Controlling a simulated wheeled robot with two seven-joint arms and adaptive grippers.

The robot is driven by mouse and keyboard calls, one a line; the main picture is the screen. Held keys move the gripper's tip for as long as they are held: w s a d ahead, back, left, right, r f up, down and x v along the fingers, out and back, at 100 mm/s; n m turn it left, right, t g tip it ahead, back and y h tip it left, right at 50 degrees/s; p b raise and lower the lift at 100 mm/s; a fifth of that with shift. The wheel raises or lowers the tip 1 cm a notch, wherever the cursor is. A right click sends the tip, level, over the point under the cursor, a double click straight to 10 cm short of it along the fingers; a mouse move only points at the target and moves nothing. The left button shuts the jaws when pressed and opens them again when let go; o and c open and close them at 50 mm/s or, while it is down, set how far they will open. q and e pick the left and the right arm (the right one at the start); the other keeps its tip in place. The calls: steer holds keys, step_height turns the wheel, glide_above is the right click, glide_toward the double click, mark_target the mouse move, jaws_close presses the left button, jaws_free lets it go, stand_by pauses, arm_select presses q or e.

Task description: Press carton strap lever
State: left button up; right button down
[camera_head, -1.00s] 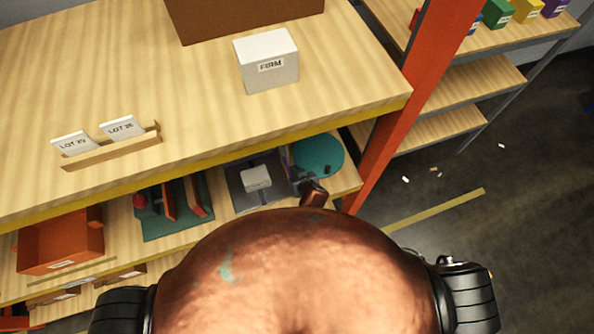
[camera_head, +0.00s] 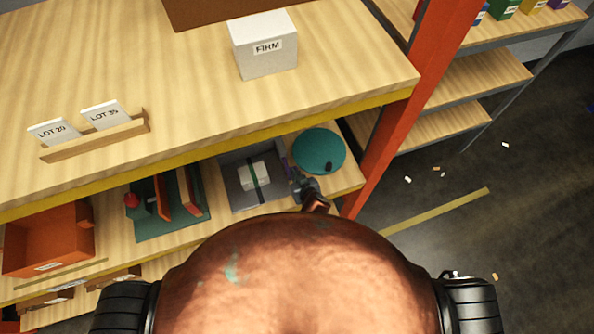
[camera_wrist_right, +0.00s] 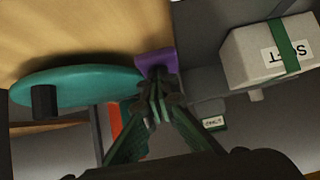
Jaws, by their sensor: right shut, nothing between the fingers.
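A white carton (camera_head: 245,178) with a dark green strap (camera_head: 253,174) across it sits on a grey base (camera_head: 231,198) on the lower shelf. In the right wrist view the carton (camera_wrist_right: 266,58) is at the right, with a label, partly covered by the strap (camera_wrist_right: 286,42). A purple lever piece (camera_wrist_right: 155,60) stands left of the carton. My right gripper (camera_wrist_right: 158,98) is shut and empty, its fingertips at the purple piece's lower end; I cannot tell whether they touch. In the head view my right gripper (camera_head: 303,182) is right of the carton. My left gripper is out of view.
A teal disc (camera_head: 318,148) with a dark knob lies right of the carton station. Left of it are a green board (camera_head: 168,226) with upright orange parts and an orange bin (camera_head: 48,243). The upper shelf edge (camera_head: 210,157) overhangs; an orange post (camera_head: 388,140) stands at right.

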steer(key=w+r+p+v, duration=0.1)
steer(key=p+v, duration=0.2)
steer(key=v, duration=1)
steer(key=shift+a+r, duration=0.25)
steer(key=shift+r, duration=0.05)
steer(key=shift+w, duration=0.1)
